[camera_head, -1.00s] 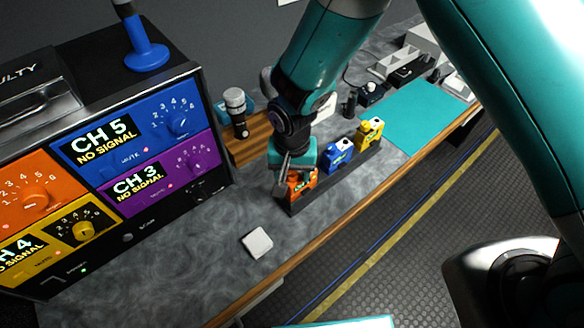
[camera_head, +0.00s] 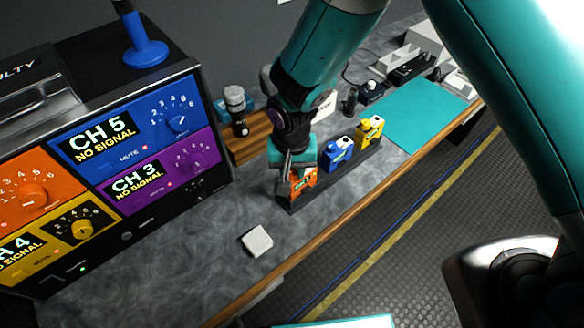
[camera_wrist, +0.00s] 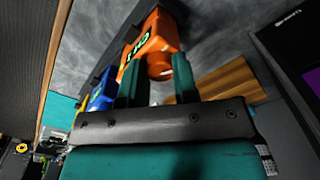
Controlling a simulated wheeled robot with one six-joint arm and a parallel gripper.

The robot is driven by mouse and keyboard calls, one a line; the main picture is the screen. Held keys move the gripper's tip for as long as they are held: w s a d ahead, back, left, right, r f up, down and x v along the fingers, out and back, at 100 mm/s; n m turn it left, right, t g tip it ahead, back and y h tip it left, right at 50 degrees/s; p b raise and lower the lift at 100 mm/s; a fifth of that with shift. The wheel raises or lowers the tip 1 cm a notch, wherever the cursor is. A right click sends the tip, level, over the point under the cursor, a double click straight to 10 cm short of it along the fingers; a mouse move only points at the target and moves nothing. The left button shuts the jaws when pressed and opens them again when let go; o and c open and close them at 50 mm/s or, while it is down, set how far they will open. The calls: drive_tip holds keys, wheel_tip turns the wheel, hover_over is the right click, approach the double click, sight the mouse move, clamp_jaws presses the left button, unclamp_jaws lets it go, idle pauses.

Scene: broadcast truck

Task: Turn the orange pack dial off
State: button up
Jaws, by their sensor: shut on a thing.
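The orange pack (camera_head: 303,183) stands at the near left end of a dark rack (camera_head: 330,178), beside a blue pack (camera_head: 339,151) and a yellow pack (camera_head: 369,130). My gripper (camera_head: 288,180) is down at the orange pack. In the wrist view the orange pack (camera_wrist: 146,46), labelled CH 1, has a round orange dial (camera_wrist: 160,66) facing my gripper. The fingers (camera_wrist: 158,85) stand on either side of the dial and are shut on it. Its pointer setting is hidden. The blue pack (camera_wrist: 101,92) shows behind.
The monitor rack (camera_head: 120,160) with orange, blue, purple and yellow panels stands at left. A white square block (camera_head: 257,241) lies on the grey counter. A microphone (camera_head: 236,110) stands by a wooden board (camera_head: 250,149). A teal mat (camera_head: 425,115) lies at right.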

sight(292, 172)
drive_tip(key=shift+n, duration=0.3)
drive_tip(key=shift+n+b, duration=1.05)
drive_tip(key=shift+n, duration=1.15)
drive_tip(key=o, duration=0.9)
drive_tip(key=shift+o, duration=0.2)
drive_tip(key=shift+r, duration=0.15)
wheel_tip(292, 172, up, 17)
drive_tip(key=b, duration=0.3)
drive_tip(key=shift+b, duration=0.3)
drive_tip(key=shift+r, duration=0.1)
